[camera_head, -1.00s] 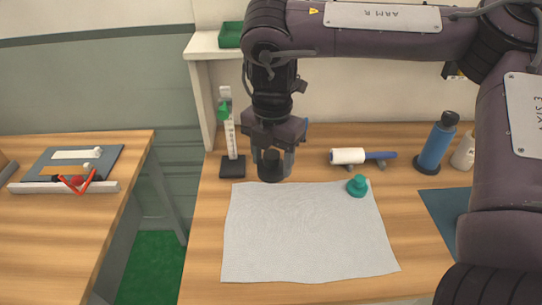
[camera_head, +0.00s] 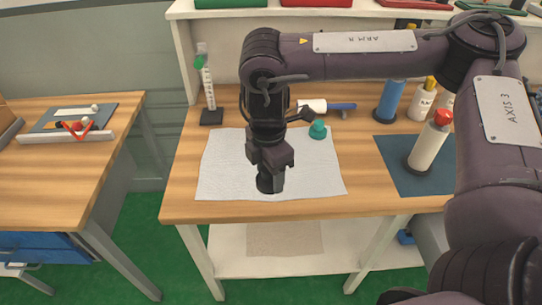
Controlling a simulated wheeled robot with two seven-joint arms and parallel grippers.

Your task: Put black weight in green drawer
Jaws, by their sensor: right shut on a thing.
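My right gripper (camera_head: 268,176) points down over the front part of the white cloth (camera_head: 222,165) on the wooden table. It is shut on the black weight (camera_head: 265,185), a small dark cylinder partly hidden by the fingers. Whether the weight touches the cloth is hard to tell. A green tray or drawer front (camera_head: 230,3) shows at the top edge on the white shelf, mostly cut off. I cannot tell whether it is the green drawer. My left gripper is out of view.
A teal knobbed weight (camera_head: 318,130) is on the cloth's back right. A blue bottle (camera_head: 390,100) and a red-capped bottle (camera_head: 428,143) stand right. A blue drawer (camera_head: 40,247) is under the left table.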

